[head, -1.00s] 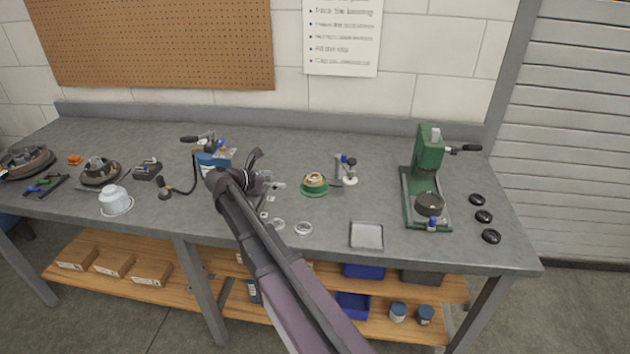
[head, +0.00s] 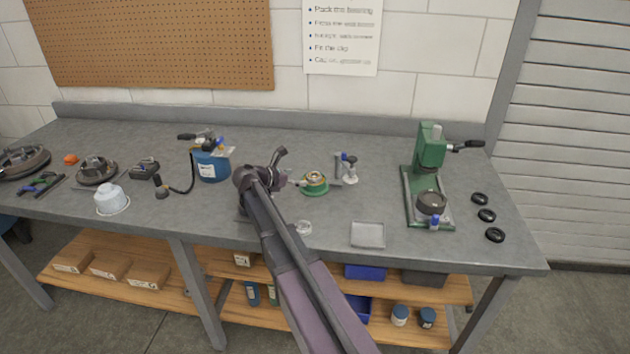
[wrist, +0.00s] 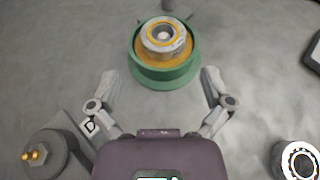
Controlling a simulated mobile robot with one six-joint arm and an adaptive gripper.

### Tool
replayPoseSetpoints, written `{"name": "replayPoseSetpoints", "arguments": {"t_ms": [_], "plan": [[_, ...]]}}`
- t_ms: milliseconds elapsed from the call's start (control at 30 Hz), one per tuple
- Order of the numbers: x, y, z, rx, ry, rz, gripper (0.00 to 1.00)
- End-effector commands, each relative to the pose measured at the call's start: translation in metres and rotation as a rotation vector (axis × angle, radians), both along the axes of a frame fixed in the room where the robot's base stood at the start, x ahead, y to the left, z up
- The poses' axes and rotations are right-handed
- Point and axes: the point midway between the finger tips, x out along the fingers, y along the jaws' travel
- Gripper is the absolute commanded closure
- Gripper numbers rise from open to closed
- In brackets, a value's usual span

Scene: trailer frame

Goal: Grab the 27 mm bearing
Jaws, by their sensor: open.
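A green round holder (head: 314,191) stands at mid bench. In the wrist view, the holder (wrist: 163,77) has an amber inside and a grey ring-shaped piece (wrist: 163,37) on top. A pale ring (head: 303,228) lies nearer the front edge. At the lower right of the wrist view is a cut-off ring with dark rollers (wrist: 300,158), like a bearing. No size marking is readable, so I cannot tell which is 27 mm. My gripper (wrist: 161,88) is open and empty, its fingers spread on the near side of the green holder. The arm hides part of the bench in the head view.
A dark round part with brass studs (wrist: 45,158) is at the wrist view's lower left. A blue tub (head: 212,167) stands left, a small stand (head: 348,168) right of the holder. A square tray (head: 368,235) and a green press (head: 428,170) stand farther right.

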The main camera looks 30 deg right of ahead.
Motion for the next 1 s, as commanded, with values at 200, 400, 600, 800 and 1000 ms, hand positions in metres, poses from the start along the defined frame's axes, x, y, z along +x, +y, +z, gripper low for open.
{"name": "replayPoseSetpoints", "arguments": {"t_ms": [200, 400, 600, 800, 1000], "plan": [[0.0, 0.0, 0.0, 0.0, 0.0, 0.0, 0.0], [0.0, -0.004, -0.001, 0.0, 0.0, -0.001, 0.0], [0.001, -0.022, -0.005, 0.0, -0.001, 0.0, 0.0], [0.004, -0.043, -0.013, 0.0, -0.001, 0.0, 0.0], [0.005, -0.05, -0.015, 0.0, 0.0, 0.0, 0.0]]}}
